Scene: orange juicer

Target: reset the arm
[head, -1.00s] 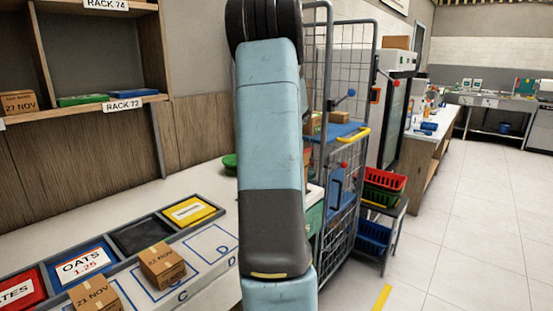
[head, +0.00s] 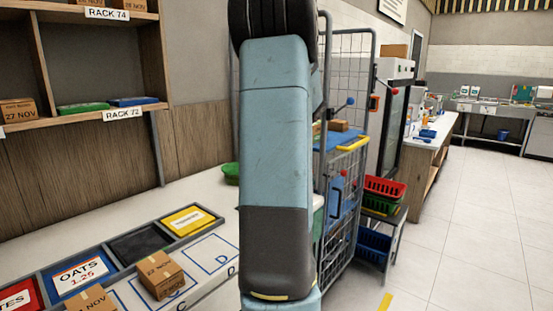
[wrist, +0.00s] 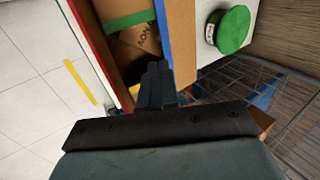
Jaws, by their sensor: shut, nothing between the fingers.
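My arm (head: 275,160) stands upright through the middle of the head view, light blue with a dark grey lower section. My gripper does not show in the head view. In the wrist view my gripper (wrist: 156,72) has its dark fingers together, with nothing between them. The fingers point toward a unit with red and blue edges that has brown boxes (wrist: 138,48) inside. I cannot tell whether the fingertips touch it.
A counter with a box (head: 160,274) and trays is at left. A green round thing (wrist: 234,30) shows in the wrist view. The floor at right is clear.

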